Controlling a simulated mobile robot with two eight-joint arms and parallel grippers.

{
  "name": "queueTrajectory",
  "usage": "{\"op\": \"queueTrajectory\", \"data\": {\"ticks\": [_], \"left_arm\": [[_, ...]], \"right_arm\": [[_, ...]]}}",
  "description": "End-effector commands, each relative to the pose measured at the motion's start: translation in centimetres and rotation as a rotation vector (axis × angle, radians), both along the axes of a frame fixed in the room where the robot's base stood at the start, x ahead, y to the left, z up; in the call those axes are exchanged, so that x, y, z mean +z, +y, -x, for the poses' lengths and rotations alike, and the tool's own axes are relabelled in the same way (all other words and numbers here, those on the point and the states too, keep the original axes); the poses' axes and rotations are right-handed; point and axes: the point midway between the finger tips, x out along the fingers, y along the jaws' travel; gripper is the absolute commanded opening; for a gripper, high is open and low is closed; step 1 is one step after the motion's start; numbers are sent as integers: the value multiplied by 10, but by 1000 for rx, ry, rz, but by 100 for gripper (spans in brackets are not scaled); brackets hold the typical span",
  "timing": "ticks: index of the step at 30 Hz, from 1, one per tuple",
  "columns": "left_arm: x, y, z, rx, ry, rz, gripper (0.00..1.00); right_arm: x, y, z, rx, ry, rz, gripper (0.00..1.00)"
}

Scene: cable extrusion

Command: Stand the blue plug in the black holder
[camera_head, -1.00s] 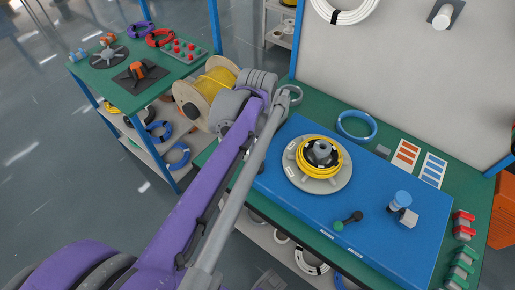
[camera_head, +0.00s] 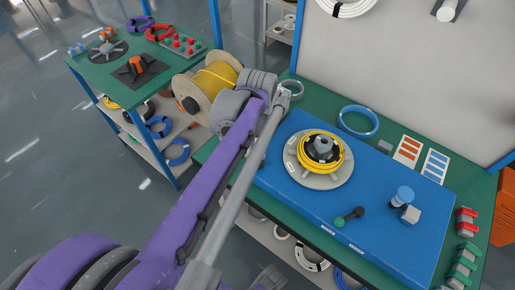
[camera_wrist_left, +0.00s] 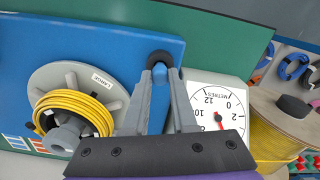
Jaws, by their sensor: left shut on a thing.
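In the left wrist view my left gripper (camera_wrist_left: 162,78) is shut, with its two grey fingers close together near a corner of the blue mat. A narrow blue piece, seemingly the blue plug (camera_wrist_left: 160,104), shows between the fingers; its lower part is hidden. A round black piece, which looks like the black holder (camera_wrist_left: 159,58), is at the fingertips on the mat corner. I cannot tell whether plug and holder touch. In the head view my purple arm covers this spot, and the fingers cannot be made out. My right gripper is not in view.
A grey disc with a yellow cable coil (camera_head: 318,152) sits on the blue mat (camera_head: 300,205). A green-and-black piece (camera_head: 349,217) and a blue-capped piece (camera_head: 404,194) are to its right. The dial gauge (camera_wrist_left: 217,117) and yellow cable drum (camera_wrist_left: 285,125) are beside the gripper.

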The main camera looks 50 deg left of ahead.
Motion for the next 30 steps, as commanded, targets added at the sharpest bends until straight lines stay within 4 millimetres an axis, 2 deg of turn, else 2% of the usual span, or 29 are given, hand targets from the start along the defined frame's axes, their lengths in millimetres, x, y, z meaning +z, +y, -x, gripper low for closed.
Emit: {"op": "queueTrajectory", "data": {"ticks": [24, 25, 30], "left_arm": [[-8, 0, 0, 0, 0, 0, 0], [-8, 0, 0, 0, 0, 0, 29], [-8, 0, 0, 0, 0, 0, 59]], "right_arm": [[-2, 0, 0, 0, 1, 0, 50], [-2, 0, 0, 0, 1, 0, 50], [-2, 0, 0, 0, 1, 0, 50]]}}
